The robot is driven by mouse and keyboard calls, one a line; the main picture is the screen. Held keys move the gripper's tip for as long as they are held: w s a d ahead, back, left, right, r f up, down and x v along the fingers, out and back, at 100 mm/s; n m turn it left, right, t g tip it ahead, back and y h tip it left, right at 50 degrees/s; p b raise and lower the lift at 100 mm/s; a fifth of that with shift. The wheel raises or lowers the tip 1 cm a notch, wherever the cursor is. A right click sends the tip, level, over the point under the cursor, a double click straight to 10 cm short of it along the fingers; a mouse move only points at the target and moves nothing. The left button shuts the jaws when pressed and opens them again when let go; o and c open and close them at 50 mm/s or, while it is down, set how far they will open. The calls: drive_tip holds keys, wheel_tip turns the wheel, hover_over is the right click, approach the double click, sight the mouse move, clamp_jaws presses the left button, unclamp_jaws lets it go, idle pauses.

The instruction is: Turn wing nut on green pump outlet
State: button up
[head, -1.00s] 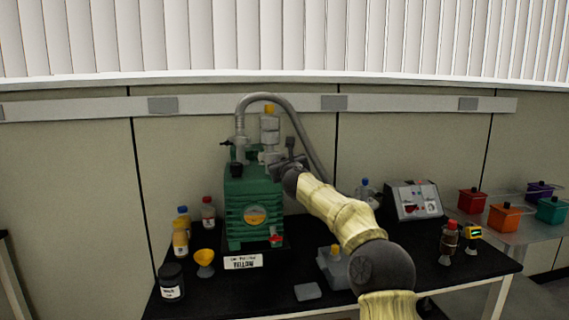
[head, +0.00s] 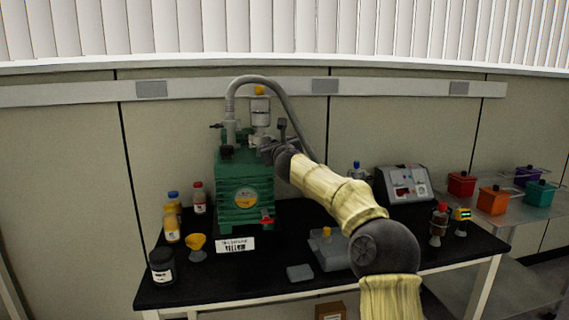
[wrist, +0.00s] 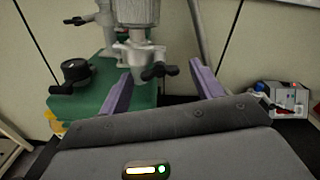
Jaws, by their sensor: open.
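The green pump (head: 230,195) stands on the black bench, with a grey outlet and a hose on top. In the wrist view, the dark wing nut (wrist: 158,71) sits on the grey clamp at the foot of the outlet cylinder (wrist: 137,15), above the pump's green top (wrist: 90,115). My gripper (wrist: 160,84) is open, its two purple fingers apart on either side of the wing nut in the picture. I cannot see either finger touching it. In the head view my gripper (head: 268,149) is at the right of the outlet, and the wing nut cannot be made out.
A grey hose (head: 290,105) arches from the pump down behind my arm. A black knob (wrist: 75,72) is on the pump top at the left. A grey instrument (head: 403,184) stands at the right.

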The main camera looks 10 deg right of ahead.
drive_tip(key=s+b, duration=0.7)
drive_tip(key=s, duration=0.8)
drive_tip(key=shift+a+f, duration=0.1)
drive_tip(key=s+a+f+n+g+y, duration=0.1)
drive_tip(key=s+a+f+n+g, duration=0.15)
drive_tip(key=f+n, duration=0.45)
drive_tip(key=s+a+f+n+g, duration=0.15)
drive_tip(key=s+f+n, duration=0.3)
drive_tip(key=f, duration=0.55)
drive_tip(key=s+a+f+n+g+y, duration=0.1)
drive_tip(key=s+f+n+g, duration=0.15)
drive_tip(key=f+n, duration=0.5)
drive_tip(key=s+d+f+n+g+h, duration=0.1)
drive_tip(key=s+d+f+n+g, duration=0.25)
drive_tip(key=s+f+n, duration=0.55)
drive_tip(key=s+d+f+n+g+h, duration=0.15)
drive_tip(key=s+f+n+g, duration=0.35)
drive_tip(key=s+f, duration=0.75)
drive_tip(key=w+p+v, duration=0.2)
drive_tip(key=p+v, duration=1.3)
drive_tip(key=v, duration=0.1)
drive_tip(key=w+d+r+p+v, duration=0.1)
drive_tip(key=w+p+v, duration=0.2)
drive_tip(key=p+v, duration=1.3)
drive_tip(key=shift+d+r, duration=0.3)
drive_tip(key=shift+r, duration=0.45)
drive_tip(key=shift+w+y, duration=0.15)
drive_tip(key=shift+y, duration=0.1)
